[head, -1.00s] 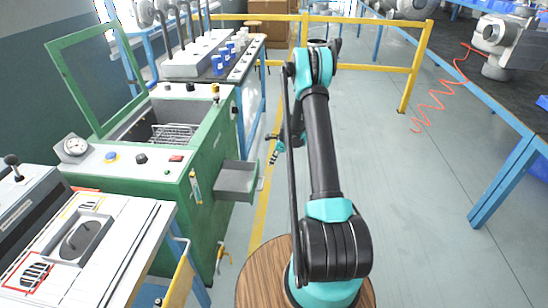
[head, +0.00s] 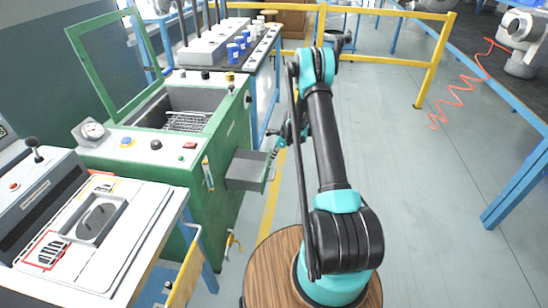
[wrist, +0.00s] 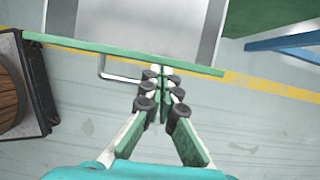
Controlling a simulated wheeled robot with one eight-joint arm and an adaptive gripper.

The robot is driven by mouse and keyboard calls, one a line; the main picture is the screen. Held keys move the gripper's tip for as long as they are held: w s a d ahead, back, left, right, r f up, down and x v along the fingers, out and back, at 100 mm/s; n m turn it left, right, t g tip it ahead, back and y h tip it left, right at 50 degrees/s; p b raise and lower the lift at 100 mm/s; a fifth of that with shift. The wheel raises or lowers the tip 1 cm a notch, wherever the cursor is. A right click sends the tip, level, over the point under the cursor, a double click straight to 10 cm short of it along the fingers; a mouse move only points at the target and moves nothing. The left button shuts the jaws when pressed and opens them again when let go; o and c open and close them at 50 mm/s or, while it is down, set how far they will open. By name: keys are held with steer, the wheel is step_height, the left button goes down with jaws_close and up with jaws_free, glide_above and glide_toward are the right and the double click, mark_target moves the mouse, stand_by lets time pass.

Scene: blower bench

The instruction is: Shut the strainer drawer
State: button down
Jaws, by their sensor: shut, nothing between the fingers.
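The strainer drawer (head: 247,170) is a grey metal tray with a green front, sticking out of the right side of the green machine (head: 215,170). In the wrist view the drawer's grey inside (wrist: 135,22) lies beyond its green front edge (wrist: 75,43). A pale bar handle (wrist: 103,68) juts from that front toward me. My gripper (wrist: 160,72) is shut and empty, its fingertips at the front just right of the handle. I cannot tell if they touch it. In the head view my gripper (head: 277,146) is small and partly hidden by my arm.
The machine's open basin holds a wire basket (head: 187,121), with a raised green-framed lid behind. A white-topped bench (head: 95,235) stands at front left. Yellow railing (head: 385,65) crosses the back. A blue-legged table (head: 512,190) stands right. The floor between is clear.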

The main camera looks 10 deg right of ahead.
steer(key=w+a, duration=0.4)
steer(key=a, duration=0.9)
steer(key=shift+w, duration=0.1)
